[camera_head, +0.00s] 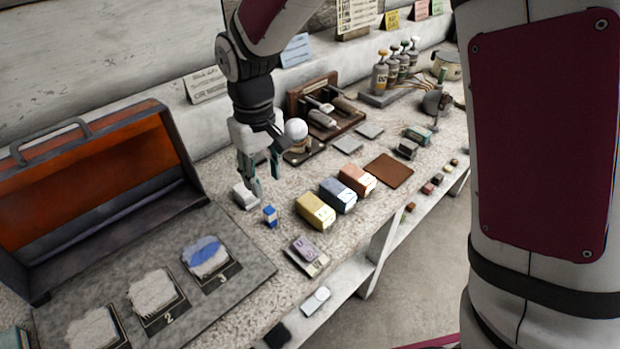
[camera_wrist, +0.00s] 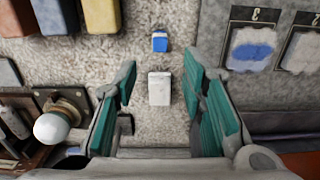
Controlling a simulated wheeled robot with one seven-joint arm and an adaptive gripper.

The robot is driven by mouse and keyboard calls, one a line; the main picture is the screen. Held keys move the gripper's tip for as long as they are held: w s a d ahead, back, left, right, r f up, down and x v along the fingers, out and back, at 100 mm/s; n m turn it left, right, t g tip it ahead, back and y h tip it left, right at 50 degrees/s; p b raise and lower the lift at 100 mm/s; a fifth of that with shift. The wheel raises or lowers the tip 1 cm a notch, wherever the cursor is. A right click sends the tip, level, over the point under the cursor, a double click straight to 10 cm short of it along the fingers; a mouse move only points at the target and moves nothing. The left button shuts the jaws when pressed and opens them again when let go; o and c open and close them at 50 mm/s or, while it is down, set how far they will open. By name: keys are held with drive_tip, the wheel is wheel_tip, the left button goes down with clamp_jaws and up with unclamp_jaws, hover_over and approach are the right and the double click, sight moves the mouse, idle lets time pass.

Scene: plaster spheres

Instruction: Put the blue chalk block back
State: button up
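A small blue-and-white block (camera_head: 270,216) stands on the speckled counter; it also shows in the wrist view (camera_wrist: 160,44), beyond my fingertips. My gripper (camera_head: 251,184) is open and empty above the counter, pointing down. In the wrist view its teal-padded fingers (camera_wrist: 160,82) are spread to either side of a small white block (camera_wrist: 159,90), with gaps between. That white block also shows in the head view (camera_head: 245,197), partly behind my fingers. The blue-and-white block is apart from the gripper. A larger blue box (camera_head: 338,195) stands between a yellow box (camera_head: 315,211) and an orange box (camera_head: 357,180).
A grey board (camera_head: 245,262) with numbered patches lies at the left; patch 3 (camera_head: 207,256) has blue on it. An open orange-lined case (camera_head: 95,185) stands behind it. A white ball (camera_head: 296,129) on a stand is close beside my gripper. A purple-grey block (camera_head: 306,255) lies near the front edge.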

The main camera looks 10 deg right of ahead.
drive_tip(key=shift+d+r, duration=0.1)
drive_tip(key=shift+r, duration=0.05)
drive_tip(key=s+d+r+m+t, duration=0.25)
drive_tip(key=s+d+r, duration=0.55)
drive_tip(key=d+r, duration=0.4)
drive_tip(key=s+d+r+m+t, duration=0.1)
drive_tip(key=s+d+m, duration=0.1)
drive_tip(key=s+d, duration=0.2)
drive_tip(key=s+d+r+m, duration=0.1)
drive_tip(key=s+d, duration=0.3)
drive_tip(key=s, duration=0.6)
drive_tip(key=shift+s+r+m+t, duration=0.2)
drive_tip(key=shift+m+t, duration=0.15)
drive_tip(key=shift+m, duration=0.3)
